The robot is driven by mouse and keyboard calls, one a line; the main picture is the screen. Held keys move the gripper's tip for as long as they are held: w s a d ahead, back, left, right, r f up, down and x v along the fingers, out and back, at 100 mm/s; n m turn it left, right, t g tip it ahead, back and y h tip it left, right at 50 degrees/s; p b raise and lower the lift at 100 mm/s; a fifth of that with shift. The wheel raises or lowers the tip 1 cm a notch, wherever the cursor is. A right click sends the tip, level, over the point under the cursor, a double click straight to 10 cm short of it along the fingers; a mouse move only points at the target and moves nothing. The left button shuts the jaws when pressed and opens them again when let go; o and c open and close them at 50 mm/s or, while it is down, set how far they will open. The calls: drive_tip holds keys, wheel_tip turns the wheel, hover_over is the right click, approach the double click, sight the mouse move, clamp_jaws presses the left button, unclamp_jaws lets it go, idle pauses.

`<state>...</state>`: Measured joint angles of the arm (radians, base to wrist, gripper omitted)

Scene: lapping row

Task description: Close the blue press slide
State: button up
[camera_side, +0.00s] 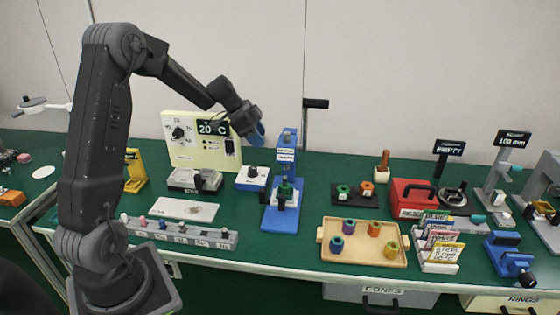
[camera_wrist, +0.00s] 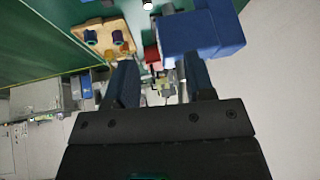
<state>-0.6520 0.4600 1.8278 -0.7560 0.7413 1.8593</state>
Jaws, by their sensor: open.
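The blue press (camera_side: 283,218) stands upright on the green bench in the middle of the side view, with a tall blue column and a labelled head. A dark part with a green piece shows low on its front; I cannot tell how far its slide is open. My gripper (camera_side: 257,135) is open and empty, above and left of the press head, apart from it in the side view. In the wrist view my gripper (camera_wrist: 160,85) shows two dark blue fingers spread apart. A large blue block (camera_wrist: 202,35), probably the press head, is close beyond the right finger.
A white dial panel (camera_side: 180,155) stands behind my gripper. A small blue box with a white top (camera_side: 251,180) sits left of the press. A wooden tray (camera_side: 345,255) with several coloured pieces lies to the right. A grey strip of knobs (camera_side: 180,235) runs along the front.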

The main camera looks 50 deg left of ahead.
drive_tip(key=w+r+n+t+y, duration=0.2)
drive_tip(key=w+r+n+t, duration=0.1)
drive_tip(key=w+n, duration=0.15)
drive_tip(key=n+g+y, duration=0.4)
drive_tip(key=n+g, duration=0.2)
drive_tip(key=n, duration=0.6)
hover_over(262, 194)
drive_tip(key=s+d, duration=0.3)
wheel_tip(262, 194, down, 11)
drive_tip(key=shift+t, duration=0.3)
drive_tip(key=x, duration=1.2)
drive_tip(key=shift+a+f, duration=0.2)
drive_tip(key=shift+f, duration=0.1)
drive_tip(key=shift+s+d+f, duration=0.1)
drive_tip(key=shift+d, duration=0.1)
drive_tip(key=s+d, duration=0.5)
drive_tip(key=shift+s+d+r, duration=0.25)
drive_tip(key=shift+s+d, duration=0.05)
drive_tip(key=shift+d, duration=0.05)
drive_tip(key=shift+v, duration=6.5)
drive_tip(key=w+d+r+m+t+h, duration=0.1)
drive_tip(key=w+d+r+t, duration=0.1)
drive_tip(key=r, duration=0.3)
drive_tip(key=w+d+r+m+t+h, duration=0.1)
drive_tip(key=w+d+r+t, duration=0.1)
drive_tip(key=d+r, duration=0.2)
drive_tip(key=shift+w+d+r+m+t+h, duration=0.35)
drive_tip(key=shift+r+t+h, duration=0.05)
drive_tip(key=shift+r, duration=0.35)
